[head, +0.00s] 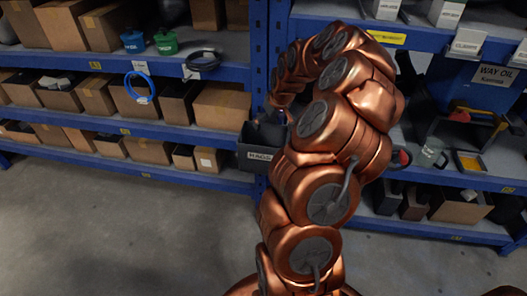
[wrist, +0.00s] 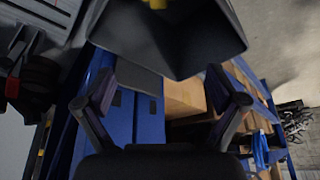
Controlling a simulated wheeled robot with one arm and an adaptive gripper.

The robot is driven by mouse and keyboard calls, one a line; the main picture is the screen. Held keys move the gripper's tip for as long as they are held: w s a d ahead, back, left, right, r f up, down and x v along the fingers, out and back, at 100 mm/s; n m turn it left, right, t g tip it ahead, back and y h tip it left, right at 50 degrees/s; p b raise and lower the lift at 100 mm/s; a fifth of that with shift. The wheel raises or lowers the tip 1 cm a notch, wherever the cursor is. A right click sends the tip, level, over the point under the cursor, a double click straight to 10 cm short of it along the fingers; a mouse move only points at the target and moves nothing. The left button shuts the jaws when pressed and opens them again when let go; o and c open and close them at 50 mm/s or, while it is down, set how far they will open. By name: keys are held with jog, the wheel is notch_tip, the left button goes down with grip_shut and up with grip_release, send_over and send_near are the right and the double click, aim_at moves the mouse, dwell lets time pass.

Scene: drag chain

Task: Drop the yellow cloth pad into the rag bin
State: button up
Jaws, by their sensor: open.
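The dark grey rag bin (head: 258,158), labelled "RAGS", hangs at the shelf upright, partly behind my arm in the head view. In the wrist view the bin (wrist: 190,45) fills the top of the picture, its dark inside showing. A small yellow patch (wrist: 157,4) shows inside it at the top edge; it looks like the yellow cloth pad, but most is cut off. My gripper (wrist: 160,82) is open with nothing between its fingers, close to the bin. In the head view the gripper is mostly hidden near the bin.
Blue shelves with cardboard boxes (head: 148,150) stand left of the bin. A blue cable coil (head: 140,88) and two cans (head: 165,42) are on them. The grey floor (head: 110,235) in front is clear.

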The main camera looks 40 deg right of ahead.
dwell(0.3)
jog(key=v, duration=1.2)
dwell(0.3)
jog(key=s+a+r+n+g+y+p, duration=0.1)
jog(key=s+a+r+p, duration=0.15)
jog(key=a, duration=0.85)
jog(key=s+a+r+n+g+y+p, duration=0.15)
jog(key=a+r, duration=0.25)
jog(key=a, duration=0.8)
jog(key=s+a+g+h+p, duration=0.1)
jog(key=s+a+g+p, duration=0.1)
jog(key=s+a, duration=0.4)
jog(key=s+a+g+p, duration=0.2)
jog(key=s+a, duration=0.5)
jog(key=s, duration=0.8)
jog(key=shift+s+a+r+h+p, duration=0.15)
jog(key=shift+a+r+h+p, duration=0.2)
jog(key=shift+r+p, duration=0.2)
jog(key=shift+m, duration=0.25)
